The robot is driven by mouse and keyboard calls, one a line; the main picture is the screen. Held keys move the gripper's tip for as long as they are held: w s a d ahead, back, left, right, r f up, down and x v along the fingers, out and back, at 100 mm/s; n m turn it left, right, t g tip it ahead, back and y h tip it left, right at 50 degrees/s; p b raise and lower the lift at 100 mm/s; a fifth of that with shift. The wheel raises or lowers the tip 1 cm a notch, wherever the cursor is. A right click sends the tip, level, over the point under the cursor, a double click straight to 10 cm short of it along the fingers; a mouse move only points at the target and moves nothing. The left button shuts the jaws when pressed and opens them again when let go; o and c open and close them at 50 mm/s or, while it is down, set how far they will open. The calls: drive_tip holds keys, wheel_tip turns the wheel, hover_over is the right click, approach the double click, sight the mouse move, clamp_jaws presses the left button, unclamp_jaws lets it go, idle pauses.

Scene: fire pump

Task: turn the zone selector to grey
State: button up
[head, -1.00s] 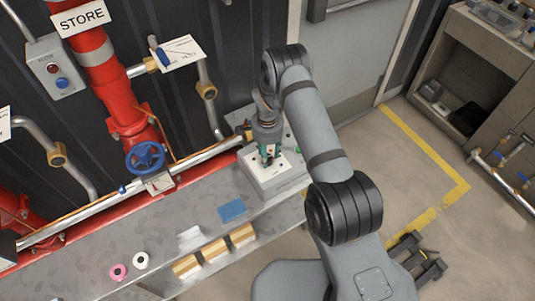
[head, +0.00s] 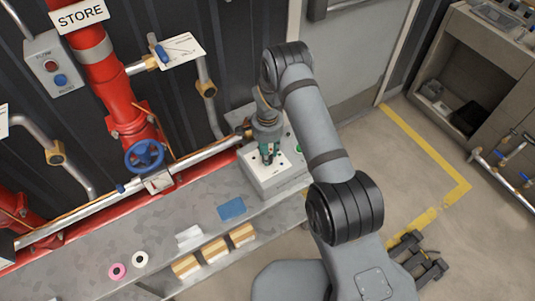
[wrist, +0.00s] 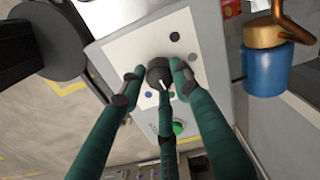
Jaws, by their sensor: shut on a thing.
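The zone selector is a dark round knob (wrist: 158,73) with a white pointer line, on the white top plate of a control box (head: 284,181). In the wrist view the pointer points down the picture, towards the middle finger. Coloured dots surround the knob: a blue one (wrist: 148,91) at lower left and dark or greyish ones (wrist: 175,37) (wrist: 193,57) at upper right. I cannot tell surely which is grey. My gripper (wrist: 157,79), with green fingers, is shut on the knob from above. In the head view my gripper (head: 268,155) hides the knob.
A green button (wrist: 178,128) is on the same box. A blue cylinder with a brass fitting (wrist: 263,65) stands close to the box. Red pipes and a blue handwheel (head: 145,156) are left of it.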

drive_tip(key=n+b, duration=0.3)
drive_tip(key=n, duration=0.1)
drive_tip(key=shift+w+f, duration=0.1)
drive_tip(key=shift+f, duration=0.05)
drive_tip(key=n+b, duration=0.3)
drive_tip(key=n, duration=0.1)
drive_tip(key=shift+n, duration=0.3)
drive_tip(key=n+b, duration=0.2)
drive_tip(key=n, duration=0.2)
drive_tip(key=shift+n, duration=0.3)
drive_tip(key=shift+r+n+b, duration=0.25)
drive_tip(key=shift+n+b, duration=0.25)
drive_tip(key=shift+n, duration=1.2)
drive_tip(key=o, duration=1.1)
drive_tip(key=shift+o, duration=0.3)
